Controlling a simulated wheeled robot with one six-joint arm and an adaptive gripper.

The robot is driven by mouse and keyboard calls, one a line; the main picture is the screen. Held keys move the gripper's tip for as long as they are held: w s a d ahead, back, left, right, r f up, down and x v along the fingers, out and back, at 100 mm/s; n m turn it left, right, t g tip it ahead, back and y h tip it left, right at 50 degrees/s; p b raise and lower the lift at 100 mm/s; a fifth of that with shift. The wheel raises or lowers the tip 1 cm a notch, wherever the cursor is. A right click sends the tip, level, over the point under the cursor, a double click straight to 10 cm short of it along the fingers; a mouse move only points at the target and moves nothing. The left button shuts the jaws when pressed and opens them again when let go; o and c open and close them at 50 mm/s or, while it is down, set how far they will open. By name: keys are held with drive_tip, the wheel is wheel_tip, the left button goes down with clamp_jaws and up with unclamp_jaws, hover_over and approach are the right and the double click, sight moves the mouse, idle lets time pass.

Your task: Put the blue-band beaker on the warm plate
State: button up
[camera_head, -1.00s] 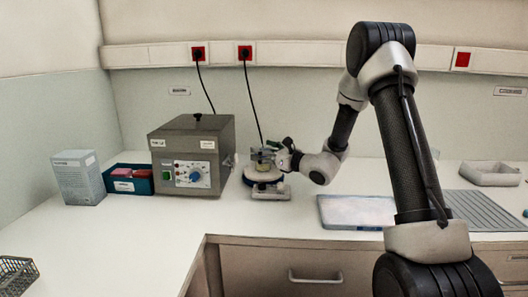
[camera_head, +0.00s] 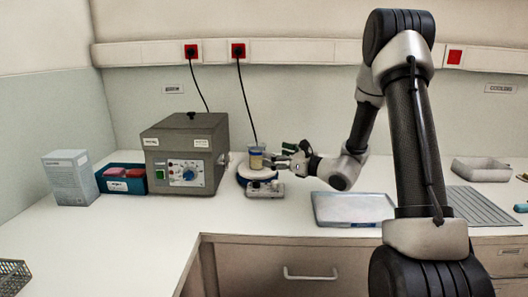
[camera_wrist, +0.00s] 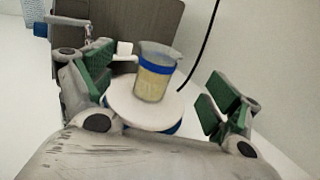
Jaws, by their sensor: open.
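The blue-band beaker (camera_wrist: 155,72) is clear, holds a yellowish content and has a blue band near its top. It stands upright on the round white top of the warm plate (camera_wrist: 140,110). In the head view the beaker (camera_head: 256,158) also shows on the plate (camera_head: 264,187), just right of the grey box. My gripper (camera_wrist: 155,95) is open, with green-padded fingers spread to either side of the beaker and clear of it in the wrist view. In the head view my gripper (camera_head: 283,156) is just right of the beaker.
The grey box with a blue dial (camera_head: 187,155) stands close to the plate's left. A blue tray (camera_head: 122,179) and a carton (camera_head: 70,178) are further left. A shallow pale tray (camera_head: 353,208) lies to the right. A black cable (camera_head: 246,100) hangs behind the plate.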

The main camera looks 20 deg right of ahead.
drive_tip(key=s+a+r+n+g, duration=0.25)
drive_tip(key=s+n+g, duration=0.2)
drive_tip(key=s, duration=0.35)
drive_tip(key=s+a+r+n+g+y, duration=0.1)
drive_tip(key=s+a+n+g, duration=0.2)
drive_tip(key=s+n, duration=0.45)
drive_tip(key=s+a+r+n+g, duration=0.1)
drive_tip(key=s+a+n+g, duration=0.2)
drive_tip(key=s, duration=0.6)
drive_tip(key=s+d+n+g+h, duration=0.3)
drive_tip(key=s+d+n+h, duration=0.3)
drive_tip(key=s+d+n, duration=0.4)
drive_tip(key=s+d+r+n+t+h, duration=0.2)
drive_tip(key=d+r+n+t+h, duration=0.1)
drive_tip(key=d, duration=0.5)
drive_tip(key=r+h, duration=0.1)
drive_tip(key=h, duration=0.1)
drive_tip(key=shift+s+d+r+n+h, duration=0.3)
drive_tip(key=shift+s+d+r+n, duration=0.05)
drive_tip(key=shift+s+r+n, duration=0.05)
